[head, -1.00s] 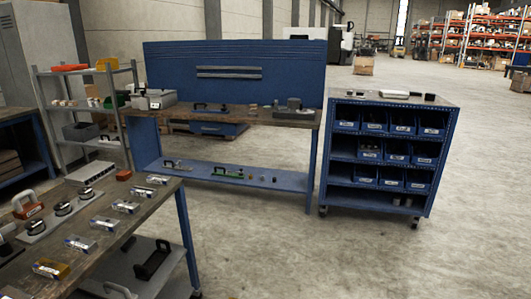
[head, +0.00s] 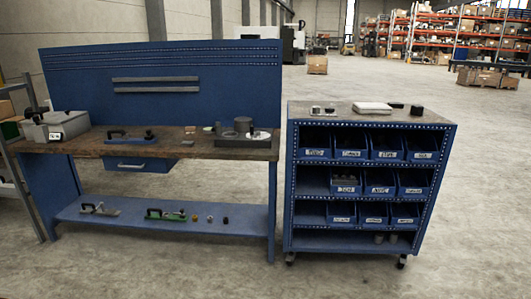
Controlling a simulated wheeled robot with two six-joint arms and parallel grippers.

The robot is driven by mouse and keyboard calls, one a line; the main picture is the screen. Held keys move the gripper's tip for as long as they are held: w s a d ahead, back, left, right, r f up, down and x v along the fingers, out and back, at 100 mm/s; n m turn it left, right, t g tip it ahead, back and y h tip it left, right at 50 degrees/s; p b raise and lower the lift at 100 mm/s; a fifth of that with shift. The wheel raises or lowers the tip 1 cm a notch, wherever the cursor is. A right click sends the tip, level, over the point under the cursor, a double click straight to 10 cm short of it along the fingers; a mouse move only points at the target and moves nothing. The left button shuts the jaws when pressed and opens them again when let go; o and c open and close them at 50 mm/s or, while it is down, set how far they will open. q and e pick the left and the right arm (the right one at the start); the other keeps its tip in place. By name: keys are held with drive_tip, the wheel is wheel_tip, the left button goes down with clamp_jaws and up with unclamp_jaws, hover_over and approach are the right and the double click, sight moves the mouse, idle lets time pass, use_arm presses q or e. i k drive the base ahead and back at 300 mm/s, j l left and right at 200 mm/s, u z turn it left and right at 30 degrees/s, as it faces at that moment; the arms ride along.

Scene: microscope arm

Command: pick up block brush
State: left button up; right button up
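I cannot tell for sure which item is the block brush. A long dark item with a handle (head: 130,136) lies on the wooden top of the blue workbench (head: 187,148). On the lower shelf lie a grey item with a handle (head: 98,209) and a green and black item (head: 165,215). Two small dark items, one flat (head: 396,105) and one blocky (head: 417,110), sit on top of the blue bin cart (head: 289,197). Neither of my grippers shows in the head view.
A grey case (head: 62,124) stands on the bench's left end, and a grey round-part fixture (head: 243,137) at its right. A pale flat stack (head: 373,108) lies on the cart. Open concrete floor (head: 480,200) lies right and in front.

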sight(188, 129)
drive_tip(key=i+l+u, duration=0.1)
drive_tip(key=i+u, duration=0.15)
drive_tip(key=i, duration=0.3)
drive_tip(key=i+l+u, duration=0.25)
drive_tip(key=i, duration=0.3)
drive_tip(key=i+l+u, duration=0.25)
drive_tip(key=i, duration=0.3)
drive_tip(key=i+l+u, duration=0.25)
drive_tip(key=i+l, duration=0.15)
drive_tip(key=i+j+z, duration=0.3)
drive_tip(key=i+j, duration=1.2)
